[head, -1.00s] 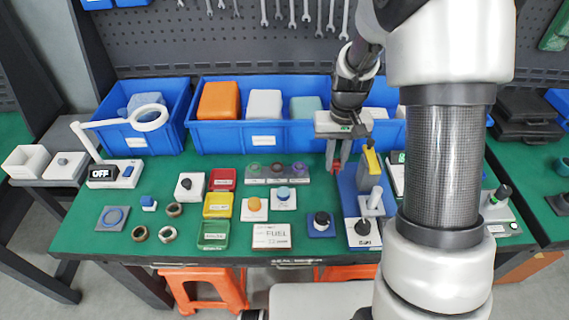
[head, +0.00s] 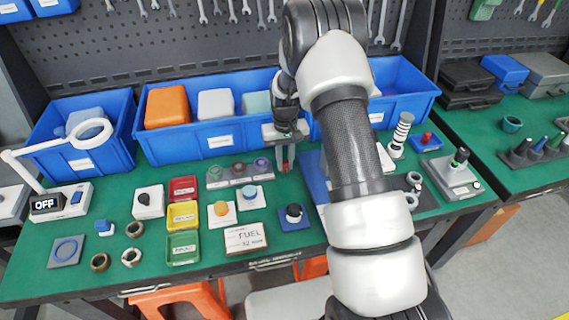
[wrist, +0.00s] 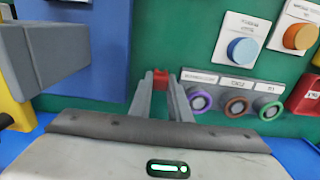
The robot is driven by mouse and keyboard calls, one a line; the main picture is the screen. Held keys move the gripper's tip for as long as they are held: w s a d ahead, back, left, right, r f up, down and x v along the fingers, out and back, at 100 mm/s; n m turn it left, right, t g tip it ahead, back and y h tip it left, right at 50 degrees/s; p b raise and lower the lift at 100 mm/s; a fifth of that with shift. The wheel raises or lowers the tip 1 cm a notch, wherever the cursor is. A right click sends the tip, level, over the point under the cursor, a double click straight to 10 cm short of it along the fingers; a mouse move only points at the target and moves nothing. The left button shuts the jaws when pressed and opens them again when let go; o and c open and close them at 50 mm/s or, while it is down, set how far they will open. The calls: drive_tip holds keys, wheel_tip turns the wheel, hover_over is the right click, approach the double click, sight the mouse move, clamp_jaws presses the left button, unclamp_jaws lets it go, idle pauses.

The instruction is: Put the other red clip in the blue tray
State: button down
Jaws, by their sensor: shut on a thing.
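My gripper (head: 286,160) points down over the green table and is shut on a red clip (wrist: 160,75). The clip shows between the fingertips in the wrist view and as a small red spot (head: 286,166) in the head view. Whether it touches the table is hard to tell. A small blue tray (head: 418,147) lies at the right of the table, right of my arm. A red piece (head: 427,137), which looks like a clip, is in it. My gripper is well to the left of this tray.
A blue board (head: 313,178) stands close right of my gripper, partly behind my arm. A strip of three ringed buttons (head: 239,172) is close on the left. Large blue bins (head: 220,142) stand behind. A striped post (head: 401,133) stands beside the tray.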

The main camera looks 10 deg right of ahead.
drive_tip(key=shift+f, duration=0.55)
drive_tip(key=shift+f, duration=0.25)
drive_tip(key=c, duration=1.7)
unclamp_jaws()
drive_tip(key=shift+o, duration=0.2)
drive_tip(key=shift+r, duration=0.1)
